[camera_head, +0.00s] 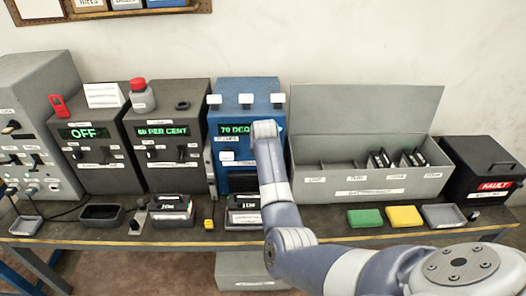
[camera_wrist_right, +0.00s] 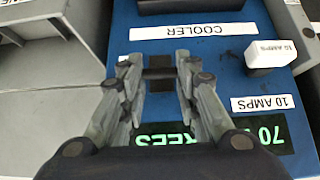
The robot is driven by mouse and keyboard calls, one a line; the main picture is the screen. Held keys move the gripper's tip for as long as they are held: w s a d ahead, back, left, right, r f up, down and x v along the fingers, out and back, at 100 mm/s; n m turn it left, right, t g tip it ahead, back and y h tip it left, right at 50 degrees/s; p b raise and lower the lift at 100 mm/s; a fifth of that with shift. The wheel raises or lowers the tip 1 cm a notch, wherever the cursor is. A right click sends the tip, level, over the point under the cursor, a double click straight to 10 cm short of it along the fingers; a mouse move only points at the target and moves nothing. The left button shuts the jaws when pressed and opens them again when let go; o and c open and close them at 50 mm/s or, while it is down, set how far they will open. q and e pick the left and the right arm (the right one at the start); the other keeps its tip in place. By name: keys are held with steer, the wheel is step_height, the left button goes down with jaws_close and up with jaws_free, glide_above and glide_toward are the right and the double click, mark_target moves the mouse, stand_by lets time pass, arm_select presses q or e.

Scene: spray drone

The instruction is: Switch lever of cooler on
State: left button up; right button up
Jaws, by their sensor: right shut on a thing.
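The blue cooler (camera_head: 247,92) stands in the middle of the bench in the head view, with a green display (camera_head: 234,129) that starts with 70. In the right wrist view its face appears upside down, with the COOLER label (camera_wrist_right: 188,31) and the display (camera_wrist_right: 212,138) reading 70 DEGREES. My right gripper (camera_wrist_right: 160,73) is closed around the dark lever (camera_wrist_right: 159,74) on the cooler's face. The lever's position is unclear because the fingers partly cover it. In the head view my right arm hides the gripper and lever. My left gripper is not in view.
Dark units reading OFF (camera_head: 85,133) and 60 PER CENT (camera_head: 165,132) stand left of the cooler. A grey open-lidded bin (camera_head: 345,190) stands close on its right. A FAULT box (camera_head: 481,165) is at far right.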

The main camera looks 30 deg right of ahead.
steer(key=shift+s+a+f, duration=0.1)
steer(key=shift+s+f, duration=0.05)
steer(key=shift+f, duration=0.25)
steer(key=o, duration=1.1)
steer(key=shift+c, duration=0.2)
steer(key=shift+w, duration=0.2)
steer(key=shift+r, duration=0.1)
steer(key=shift+r, duration=0.1)
steer(key=v, duration=1.1)
steer(key=shift+s+r, duration=0.25)
steer(key=shift+s, duration=0.05)
